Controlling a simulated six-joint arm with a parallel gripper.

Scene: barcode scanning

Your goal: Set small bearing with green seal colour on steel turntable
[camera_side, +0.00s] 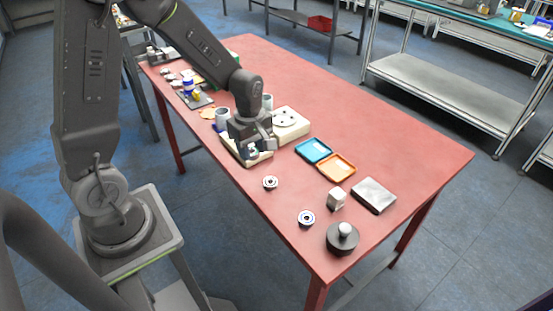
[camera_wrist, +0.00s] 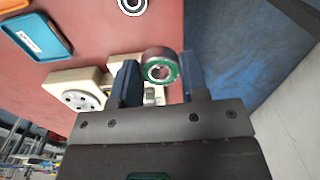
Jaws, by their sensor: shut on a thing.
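The small bearing with a green seal (camera_wrist: 160,70) is between the two fingers of my gripper (camera_wrist: 160,82) in the wrist view, its green face toward the camera. My gripper (camera_side: 257,148) is shut on it, above a cream base (camera_side: 240,157) in the side view; the bearing is hard to make out there. A cream unit with a round grey disc with dark holes (camera_side: 285,118), seemingly the steel turntable, stands just right of my gripper. Its disc also shows in the wrist view (camera_wrist: 82,99), left of the fingers.
Two loose bearings (camera_side: 270,183) (camera_side: 307,218) lie near the table's front edge. A blue tray (camera_side: 313,151), orange tray (camera_side: 336,167), white block (camera_side: 337,198), silver box (camera_side: 373,195) and dark knobbed weight (camera_side: 343,240) stand rightward. Small items crowd the far left; the back right is clear.

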